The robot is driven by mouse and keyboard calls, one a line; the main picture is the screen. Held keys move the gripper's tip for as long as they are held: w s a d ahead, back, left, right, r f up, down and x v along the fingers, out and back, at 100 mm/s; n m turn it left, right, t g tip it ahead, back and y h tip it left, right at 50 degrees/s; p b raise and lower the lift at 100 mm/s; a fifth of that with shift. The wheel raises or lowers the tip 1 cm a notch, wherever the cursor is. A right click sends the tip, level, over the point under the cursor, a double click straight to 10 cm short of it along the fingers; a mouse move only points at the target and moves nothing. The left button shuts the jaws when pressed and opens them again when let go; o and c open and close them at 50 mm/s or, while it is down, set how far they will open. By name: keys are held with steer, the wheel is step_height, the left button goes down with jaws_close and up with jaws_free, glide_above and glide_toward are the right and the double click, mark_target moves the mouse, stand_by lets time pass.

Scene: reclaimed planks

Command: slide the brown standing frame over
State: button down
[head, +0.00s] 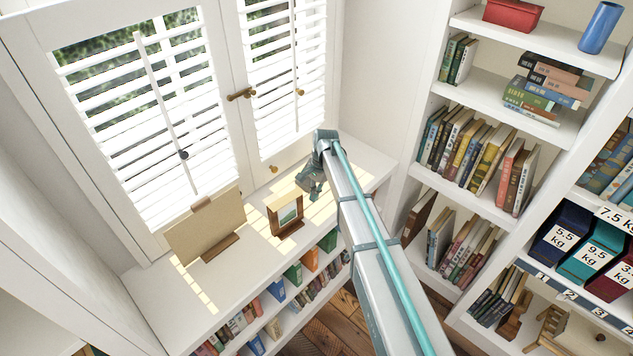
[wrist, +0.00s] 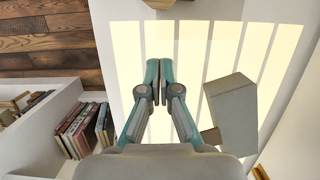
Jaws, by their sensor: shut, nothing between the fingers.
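The brown standing frame (head: 275,217) stands upright on the white ledge under the shuttered window in the head view. It is a small wooden frame with a picture in it, on a dark foot. My gripper (head: 313,190) is just right of the frame, apart from it, pointing down near the ledge. In the wrist view my gripper (wrist: 158,88) has its fingertips together, with nothing between them. A brown wooden piece at the top edge of that view, probably the frame (wrist: 165,16), is cut off and lies ahead of the fingertips with a gap.
A larger tan board (head: 205,225) on a wooden foot stands left of the frame. A grey-brown block (wrist: 232,115), unclear what, shows right of my gripper in the wrist view. The ledge (head: 165,320) drops off toward the room. Bookshelves (head: 480,160) stand at right.

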steer(key=shift+x, duration=0.75)
steer(key=s+a+p, duration=0.1)
steer(key=s+a, duration=0.1)
steer(key=shift+s+r+p, duration=0.15)
steer(key=shift+s+p, duration=0.1)
steer(key=shift+p, duration=0.15)
steer(key=shift+s+a, duration=0.25)
steer(key=shift+a, duration=0.05)
